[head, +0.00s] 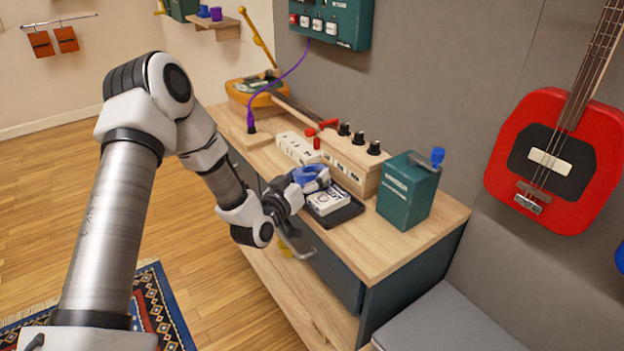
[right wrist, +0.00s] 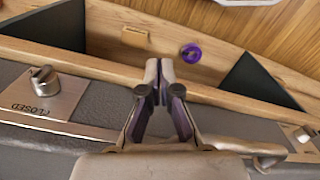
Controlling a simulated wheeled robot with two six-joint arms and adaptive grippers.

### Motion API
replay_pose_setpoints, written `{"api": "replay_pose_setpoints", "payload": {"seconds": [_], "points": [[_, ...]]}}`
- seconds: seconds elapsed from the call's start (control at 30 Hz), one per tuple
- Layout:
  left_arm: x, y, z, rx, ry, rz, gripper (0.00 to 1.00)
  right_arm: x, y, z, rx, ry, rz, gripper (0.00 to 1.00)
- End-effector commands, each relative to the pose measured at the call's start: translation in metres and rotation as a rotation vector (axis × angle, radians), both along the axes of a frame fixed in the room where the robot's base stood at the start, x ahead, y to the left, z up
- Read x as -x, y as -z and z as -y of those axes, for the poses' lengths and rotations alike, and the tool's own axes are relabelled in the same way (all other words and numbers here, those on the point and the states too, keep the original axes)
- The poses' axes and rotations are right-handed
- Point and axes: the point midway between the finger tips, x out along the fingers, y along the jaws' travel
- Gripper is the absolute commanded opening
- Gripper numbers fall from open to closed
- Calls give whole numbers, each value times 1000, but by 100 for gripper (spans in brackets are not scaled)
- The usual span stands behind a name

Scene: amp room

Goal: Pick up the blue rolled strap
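A blue object (head: 311,178), which looks like the rolled strap, is on the wooden cabinet top, against a white labelled box (head: 327,201) on a black tray (head: 346,214). My left gripper (head: 296,187) is right at the blue object's left side. Its fingers are small and overlap the blue object, so I cannot tell whether they grip it. My right gripper (right wrist: 158,70) shows only in the right wrist view, with its fingertips together and nothing visible between them.
A power strip (head: 298,148), a wooden knob box (head: 350,160) and a teal box (head: 408,190) stand close around on the cabinet top. A red guitar (head: 545,165) hangs on the wall. In the right wrist view, a purple round item (right wrist: 190,53) lies beyond the fingers.

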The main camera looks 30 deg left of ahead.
Motion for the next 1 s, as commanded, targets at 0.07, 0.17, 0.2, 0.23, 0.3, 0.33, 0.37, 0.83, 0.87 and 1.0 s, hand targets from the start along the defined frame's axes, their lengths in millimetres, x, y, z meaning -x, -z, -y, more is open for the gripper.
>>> {"api": "replay_pose_setpoints", "payload": {"seconds": [0.07, 0.17, 0.2, 0.23, 0.3, 0.33, 0.37, 0.83, 0.87, 1.0], "points": [[0, 0, 0, 0, 0, -1, 45, 0, 0, 0, 0, 0, 0, 0], [0, 0, 0, 0, 0, 0, 39, 0, 0, 0, 0, 0, 0, 0], [0, 0, 0, 0, 0, 0, 39, 0, 0, 0, 0, 0, 0, 0], [0, 0, 0, 0, 0, 0, 39, 0, 0, 0, 0, 0, 0, 0], [0, 0, 0, 0, 0, -1, 39, 0, 0, 0, 0, 0, 0, 0], [0, 0, 0, 0, 0, -1, 39, 0, 0, 0, 0, 0, 0, 0], [0, 0, 0, 0, 0, -1, 39, 0, 0, 0, 0, 0, 0, 0], [17, -36, 3, 5, -1, -2, 39, 0, -3, 0, 0, 0, 0, 0], [24, -37, 5, 5, -1, -2, 39, 0, -3, 0, 0, 0, 0, 0], [57, -40, 12, 7, -1, -2, 39, 0, -4, 0, 0, 0, 0, 0]]}}
